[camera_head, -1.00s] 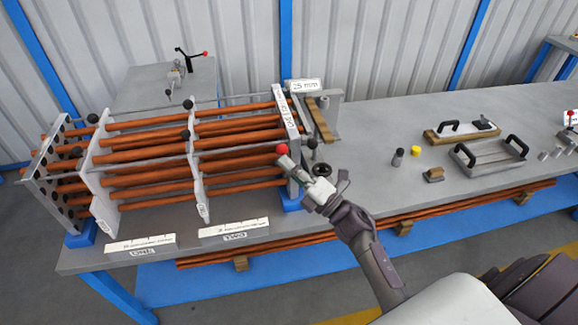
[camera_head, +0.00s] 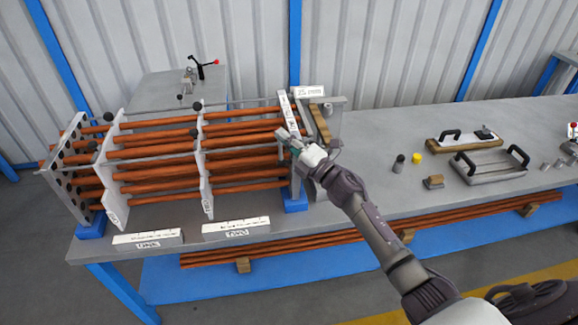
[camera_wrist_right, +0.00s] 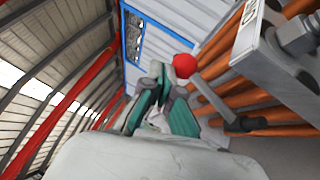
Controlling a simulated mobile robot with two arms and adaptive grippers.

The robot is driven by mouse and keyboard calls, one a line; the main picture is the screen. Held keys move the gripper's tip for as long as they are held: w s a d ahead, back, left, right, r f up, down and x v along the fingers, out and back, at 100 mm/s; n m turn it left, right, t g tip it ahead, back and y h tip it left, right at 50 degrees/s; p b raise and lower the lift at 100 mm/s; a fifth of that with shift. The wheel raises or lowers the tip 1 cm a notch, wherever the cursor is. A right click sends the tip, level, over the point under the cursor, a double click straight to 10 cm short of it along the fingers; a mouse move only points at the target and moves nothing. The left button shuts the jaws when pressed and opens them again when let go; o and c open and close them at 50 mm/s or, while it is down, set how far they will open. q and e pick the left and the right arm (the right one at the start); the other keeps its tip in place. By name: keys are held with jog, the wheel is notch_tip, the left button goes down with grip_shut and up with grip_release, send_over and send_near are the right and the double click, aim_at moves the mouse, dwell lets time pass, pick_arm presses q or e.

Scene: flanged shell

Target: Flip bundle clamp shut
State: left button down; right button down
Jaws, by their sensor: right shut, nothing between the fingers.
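The bundle clamp's lever (camera_wrist_right: 212,98) has a red ball knob (camera_wrist_right: 185,65) and shows in the right wrist view. The knob is just beyond my right gripper's fingers (camera_wrist_right: 160,95); I cannot tell whether they touch. In the head view my right gripper (camera_head: 284,139) is at the near right end of the tube bundle (camera_head: 150,170), in front of the white-labelled end plate (camera_head: 289,112). It hides the knob there. Its fingers are shut with nothing between them. My left gripper is not in view.
White plates (camera_head: 206,165) and a dark-holed end plate (camera_head: 75,180) support the copper-coloured tubes. Another red-knobbed clamp (camera_head: 205,70) stands on the grey block behind.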

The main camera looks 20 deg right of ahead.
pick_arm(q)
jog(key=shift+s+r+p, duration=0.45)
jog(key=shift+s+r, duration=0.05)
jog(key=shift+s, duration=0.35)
pick_arm(e)
jog(key=w, duration=0.1)
jog(key=w+m+g+h, duration=0.1)
jog(key=shift+w+d, duration=0.3)
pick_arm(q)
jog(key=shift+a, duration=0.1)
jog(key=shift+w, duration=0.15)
